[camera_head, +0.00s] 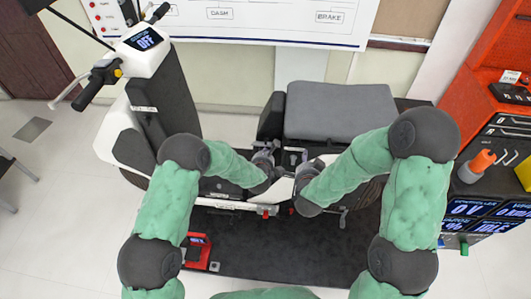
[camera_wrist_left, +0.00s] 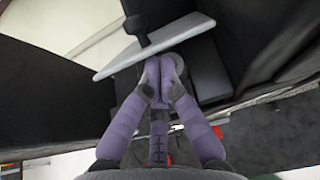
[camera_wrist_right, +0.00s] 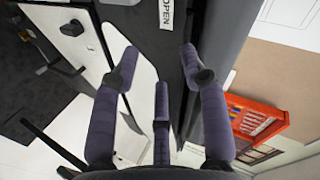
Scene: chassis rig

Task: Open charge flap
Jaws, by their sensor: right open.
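The scooter (camera_head: 172,90) stands with its grey seat (camera_head: 340,110) above the place where both grippers work. My left gripper (camera_head: 264,160) is under the front left corner of the seat. In the left wrist view its fingertips (camera_wrist_left: 160,68) are together, just below the edge of a light grey plate with a black knob (camera_wrist_left: 138,28). I cannot tell whether this plate is the charge flap, or whether the fingers touch it. My right gripper (camera_head: 305,168) is close beside the left one. In the right wrist view its fingers (camera_wrist_right: 158,62) are spread and empty, before a dark panel with an OPEN label (camera_wrist_right: 166,14).
A red tool cart (camera_head: 499,80) with displays stands at the right. A dark mat (camera_head: 270,255) lies under the scooter, with a small red device (camera_head: 197,255) on it. A whiteboard (camera_head: 270,15) hangs behind.

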